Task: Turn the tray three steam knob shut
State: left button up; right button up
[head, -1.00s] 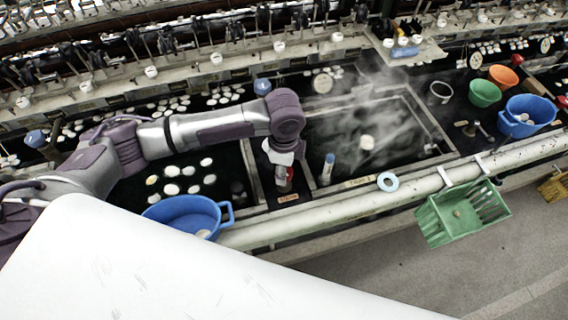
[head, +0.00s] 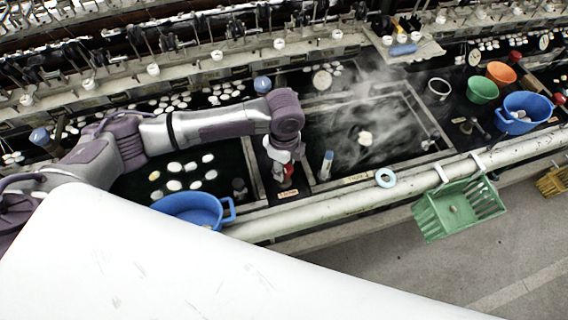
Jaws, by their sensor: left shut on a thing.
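My left gripper (head: 283,166) comes down from its arm at the centre of the head view. It is shut on a red steam knob (head: 288,171), which is largely hidden by the fingers. A small orange label (head: 288,194) sits just in front of the knob. To the right is a dark, steaming basin with a label (head: 357,178) on its front edge, too small to read surely. A pale cocoon (head: 365,137) floats in it. My right gripper is not in view.
A blue-capped bottle (head: 327,165) stands close to the right of my gripper. A blue basket (head: 193,210) is at the front left. A pale pipe (head: 330,208) runs along the front, with a green basket (head: 458,208) hung on it. Green, orange and blue containers stand at the right.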

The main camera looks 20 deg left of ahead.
pick_arm(q)
jog(key=o, duration=1.1)
jog(key=shift+o, duration=0.2)
jog(key=shift+r, duration=0.1)
notch_tip(320, 180, up, 12)
